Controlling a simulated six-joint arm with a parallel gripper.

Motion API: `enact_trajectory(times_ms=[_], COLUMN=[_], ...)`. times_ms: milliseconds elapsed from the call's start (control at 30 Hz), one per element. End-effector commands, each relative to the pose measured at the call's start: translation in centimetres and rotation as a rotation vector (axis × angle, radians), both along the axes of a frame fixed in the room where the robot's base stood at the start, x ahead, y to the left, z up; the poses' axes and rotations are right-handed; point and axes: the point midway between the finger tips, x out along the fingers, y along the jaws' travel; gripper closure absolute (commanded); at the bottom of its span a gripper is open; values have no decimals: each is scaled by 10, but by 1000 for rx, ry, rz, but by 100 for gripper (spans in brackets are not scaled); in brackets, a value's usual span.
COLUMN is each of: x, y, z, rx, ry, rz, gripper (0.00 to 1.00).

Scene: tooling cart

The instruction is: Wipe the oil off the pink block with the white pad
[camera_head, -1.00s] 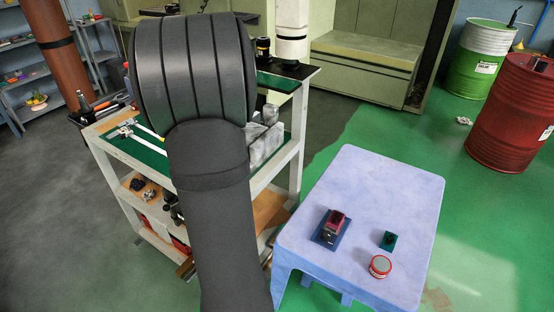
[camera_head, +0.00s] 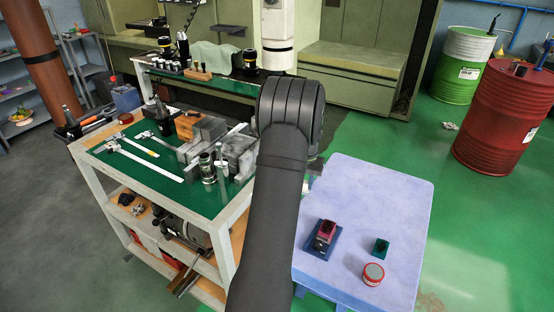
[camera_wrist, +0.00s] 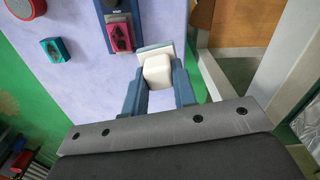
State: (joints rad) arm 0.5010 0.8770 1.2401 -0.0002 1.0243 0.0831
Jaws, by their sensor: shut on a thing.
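The pink block (camera_head: 326,229) sits on a dark blue base (camera_head: 315,248) on the light blue table. In the wrist view the pink block (camera_wrist: 120,37) has dark oil marks on its top. My gripper (camera_wrist: 159,80) is shut on the white pad (camera_wrist: 157,70), a pale block with a flat plate at its far end. The pad is near the pink block in the wrist view, to its lower right, and looks apart from it. In the head view my arm hides the pad and most of my gripper.
A small green block (camera_head: 381,246) and a red round tin (camera_head: 373,274) stand right of the pink block on the table (camera_head: 395,190). The tool cart (camera_head: 215,197), with calipers and metal blocks, is left of the table. The table's far part looks clear.

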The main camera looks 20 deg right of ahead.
Motion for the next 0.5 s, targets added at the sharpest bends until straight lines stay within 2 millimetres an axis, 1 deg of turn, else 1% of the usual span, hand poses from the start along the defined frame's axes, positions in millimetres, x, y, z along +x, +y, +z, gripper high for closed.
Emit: enact_trajectory(times_ms=[33,100,200,300,500], x=[-8,-16,-26,-33,-39], y=[-16,-33,-51,-63,-71], z=[-20,-41,-65,-81,-95], rx=[3,2,2,1,0], ry=[4,3,2,1,0], rz=[-41,-87,-141,-176,-203], gripper=[93,93,93,93,93])
